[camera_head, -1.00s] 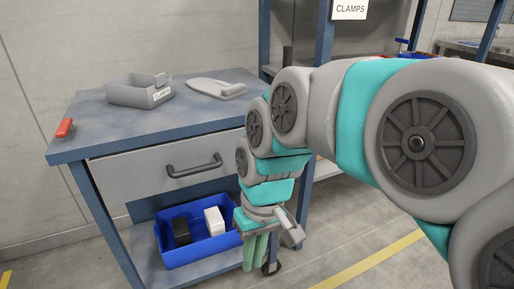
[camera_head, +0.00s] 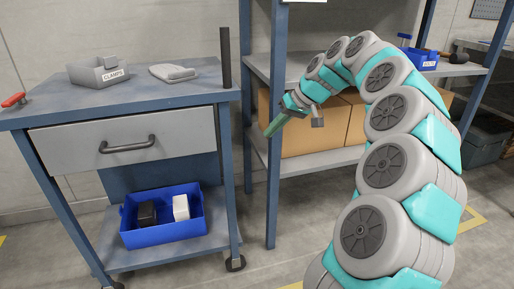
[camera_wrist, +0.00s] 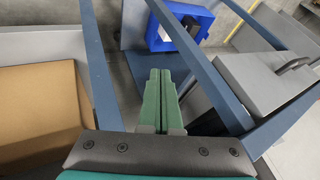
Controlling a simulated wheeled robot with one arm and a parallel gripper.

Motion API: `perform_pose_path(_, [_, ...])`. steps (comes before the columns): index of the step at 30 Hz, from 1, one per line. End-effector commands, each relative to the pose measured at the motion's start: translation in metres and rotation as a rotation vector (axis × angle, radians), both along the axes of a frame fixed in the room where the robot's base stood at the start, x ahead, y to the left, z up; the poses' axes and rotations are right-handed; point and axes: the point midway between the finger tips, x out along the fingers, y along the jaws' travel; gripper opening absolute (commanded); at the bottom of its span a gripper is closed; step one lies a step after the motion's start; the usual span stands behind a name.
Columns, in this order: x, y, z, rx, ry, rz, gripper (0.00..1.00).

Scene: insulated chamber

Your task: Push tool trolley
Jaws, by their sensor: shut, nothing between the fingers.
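The tool trolley (camera_head: 180,94) is a blue-grey metal cart on castors at the left in the head view, with a grey drawer, a dark handle bar and a lower shelf. A dark upright post (camera_head: 225,58) stands at its right end. My gripper (camera_head: 271,131) is to the right of the trolley, in front of the shelving, pointing down and left. Its green fingers are shut and empty, and no contact with the trolley shows. In the wrist view the fingers (camera_wrist: 158,98) lie together between blue frame bars, with the trolley's grey drawer (camera_wrist: 262,80) at the right.
A grey clamps bin (camera_head: 98,72), a grey tool (camera_head: 172,72) and a red-handled item (camera_head: 14,100) lie on the trolley top. A blue bin (camera_head: 160,234) sits on its lower shelf. Blue shelving (camera_head: 277,120) with cardboard boxes (camera_head: 330,128) stands right of it. Floor at the front is clear.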

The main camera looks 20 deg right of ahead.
Motion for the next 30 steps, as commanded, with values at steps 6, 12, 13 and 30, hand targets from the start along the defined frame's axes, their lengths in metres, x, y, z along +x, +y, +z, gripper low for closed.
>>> perform_pose_path(6, [0.010,0.014,-0.022,0.000,0.003,0.002,0.00])
perform_pose_path(12, [0.024,0.033,-0.054,0.002,0.004,0.003,0.00])
perform_pose_path(13, [0.026,0.036,-0.059,0.002,0.004,0.003,0.00])
perform_pose_path(30, [0.036,0.086,-0.077,0.001,0.000,0.000,0.00])
